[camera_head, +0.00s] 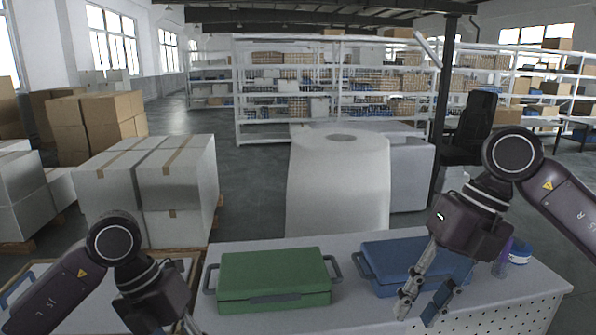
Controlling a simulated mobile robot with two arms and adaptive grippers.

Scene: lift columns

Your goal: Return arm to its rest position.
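My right gripper (419,302) hangs over the right part of the table, in front of the blue case. Its fingers point down and stand apart with nothing seen between them. My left arm (130,262) comes in at the lower left, its wrist pointing down. The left gripper's fingertips lie mostly below the picture edge, so its opening cannot be seen. A green case (273,275) lies closed on the table. A blue case (392,262) lies to its right, partly hidden behind my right gripper.
The grey table (232,247) has a perforated front panel at right. A bottle (502,262) and a blue-and-white item (520,253) stand at its right end. A large white roll (338,185) stands behind. White boxes (155,185) are stacked at left. Shelves (335,80) fill the back.

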